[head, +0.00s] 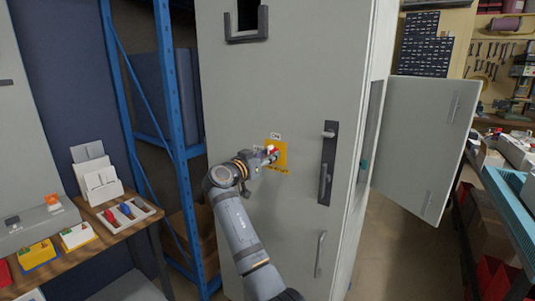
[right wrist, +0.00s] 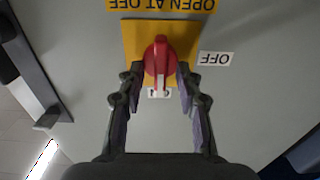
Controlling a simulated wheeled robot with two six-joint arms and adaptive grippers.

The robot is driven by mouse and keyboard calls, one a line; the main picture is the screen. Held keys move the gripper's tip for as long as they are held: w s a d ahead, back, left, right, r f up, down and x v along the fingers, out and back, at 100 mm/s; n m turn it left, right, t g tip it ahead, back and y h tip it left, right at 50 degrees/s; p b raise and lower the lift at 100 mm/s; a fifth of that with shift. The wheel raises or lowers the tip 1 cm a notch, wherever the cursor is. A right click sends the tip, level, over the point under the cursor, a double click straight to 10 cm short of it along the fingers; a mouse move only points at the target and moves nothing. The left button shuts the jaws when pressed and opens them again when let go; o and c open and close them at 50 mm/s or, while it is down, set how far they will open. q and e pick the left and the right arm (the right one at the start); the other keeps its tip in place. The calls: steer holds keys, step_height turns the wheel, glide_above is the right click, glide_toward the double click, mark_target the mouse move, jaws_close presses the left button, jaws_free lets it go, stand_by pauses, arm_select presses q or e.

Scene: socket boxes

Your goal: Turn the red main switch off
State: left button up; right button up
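The red main switch (right wrist: 159,57) sits on a yellow plate (right wrist: 132,39) on the grey cabinet door. In the right wrist view, which is upside down, its white pointer is toward the partly hidden ON label (right wrist: 152,93); the OFF label (right wrist: 215,59) is to the right. My right gripper (right wrist: 160,74) is at the switch, one finger on each side, apart with a narrow gap; contact is not clear. In the head view my right gripper (head: 271,154) covers part of the switch and plate (head: 281,148). My left gripper is out of view.
The tall cabinet (head: 240,80) has a dark door handle (head: 328,163) right of the switch. Another cabinet door (head: 425,140) stands open at right. A blue shelf frame (head: 170,90) and a wooden bench (head: 105,232) with boxes are at left. A workbench is at far right.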

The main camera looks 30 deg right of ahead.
jaws_close()
steer(key=shift+n, duration=0.4)
steer(key=n, duration=0.2)
steer(key=shift+w+n+p, duration=0.1)
steer(key=shift+n+p, duration=0.3)
steer(key=n+p, duration=0.1)
steer(key=n, duration=0.2)
steer(key=shift+w+n, duration=0.1)
steer(key=shift+n, duration=0.2)
steer(key=n+p, duration=0.2)
steer(key=n, duration=0.1)
steer(key=n+p, duration=0.2)
steer(key=n, duration=0.2)
steer(key=n+p, duration=0.3)
steer(key=shift+w+a+f+n, duration=0.1)
steer(key=shift+w+f+n, duration=0.05)
steer(key=shift+f+n, duration=0.2)
steer(key=shift+n, duration=0.25)
